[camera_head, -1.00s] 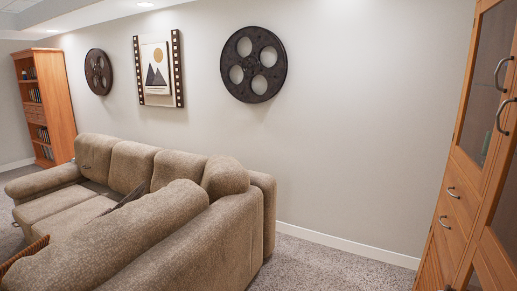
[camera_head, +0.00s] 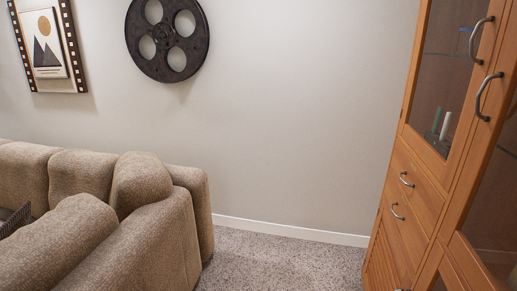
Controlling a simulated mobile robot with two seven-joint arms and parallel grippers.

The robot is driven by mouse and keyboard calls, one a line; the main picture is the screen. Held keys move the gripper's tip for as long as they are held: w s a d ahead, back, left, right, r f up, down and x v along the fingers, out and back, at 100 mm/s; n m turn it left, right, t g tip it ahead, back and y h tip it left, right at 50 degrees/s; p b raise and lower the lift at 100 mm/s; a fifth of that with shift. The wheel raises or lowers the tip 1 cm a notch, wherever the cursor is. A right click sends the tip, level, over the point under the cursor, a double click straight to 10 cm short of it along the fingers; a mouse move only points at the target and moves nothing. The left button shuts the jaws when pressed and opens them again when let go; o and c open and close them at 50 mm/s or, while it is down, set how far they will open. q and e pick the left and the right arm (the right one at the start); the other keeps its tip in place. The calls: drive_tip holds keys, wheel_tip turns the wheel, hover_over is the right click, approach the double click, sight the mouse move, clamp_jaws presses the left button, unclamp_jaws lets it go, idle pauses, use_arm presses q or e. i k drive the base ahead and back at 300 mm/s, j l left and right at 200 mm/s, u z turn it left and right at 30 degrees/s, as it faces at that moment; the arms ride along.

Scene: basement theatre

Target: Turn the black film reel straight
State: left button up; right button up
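A black film reel (camera_head: 167,42) with several round holes hangs on the pale wall in the upper left of the head view. Its top is cut off by the picture edge. I cannot tell from here how far it is turned from straight. Neither of my grippers shows in the head view.
A brown sofa (camera_head: 150,235) stands at the lower left, below the reel. A wooden cabinet (camera_head: 410,185) with glass doors stands at the right. Free carpet (camera_head: 285,262) lies between them. A framed mountain picture (camera_head: 47,47) hangs left of the reel.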

sight(195, 46)
drive_tip(key=i+z, duration=0.35)
drive_tip(key=i, duration=0.95)
drive_tip(key=i+u, duration=0.3)
drive_tip(key=i, duration=0.25)
drive_tip(key=i+l+u, duration=0.2)
drive_tip(key=i+u, duration=0.15)
drive_tip(key=i, duration=0.25)
